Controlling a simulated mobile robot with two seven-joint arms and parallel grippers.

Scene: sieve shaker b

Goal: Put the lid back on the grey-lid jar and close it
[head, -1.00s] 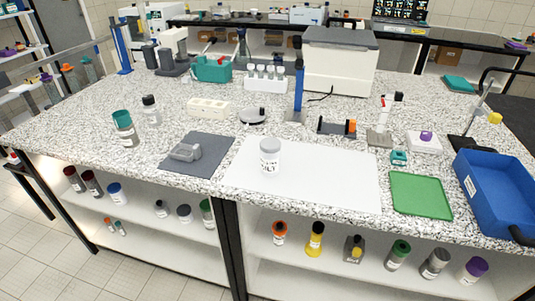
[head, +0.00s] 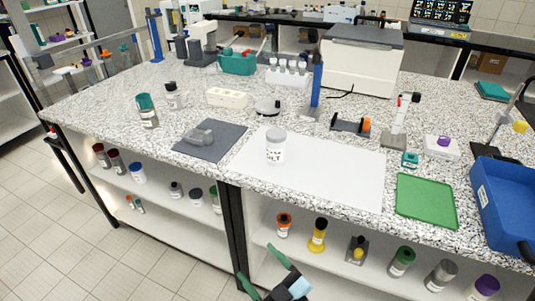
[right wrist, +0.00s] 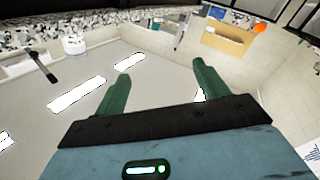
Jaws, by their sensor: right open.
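The jar (head: 275,152) stands upright on the white mat in the head view. It is pale with a dark-printed label, and its top is grey. I cannot tell whether that top is a seated lid. A small grey object (head: 198,137) lies on the dark grey mat (head: 222,144) to the left; its exact shape is unclear. My right gripper (head: 254,262) has green fingers and is low in front of the bench, well apart from the jar. In the right wrist view its fingers (right wrist: 161,70) are spread with nothing between them. My left gripper is not in view.
The white mat (head: 335,175) is clear around the jar. A green mat (head: 426,202) and a blue tray (head: 505,205) are at the right. A teal-capped bottle (head: 147,112) stands at the left. Several bottles fill the shelf (head: 320,268) under the bench.

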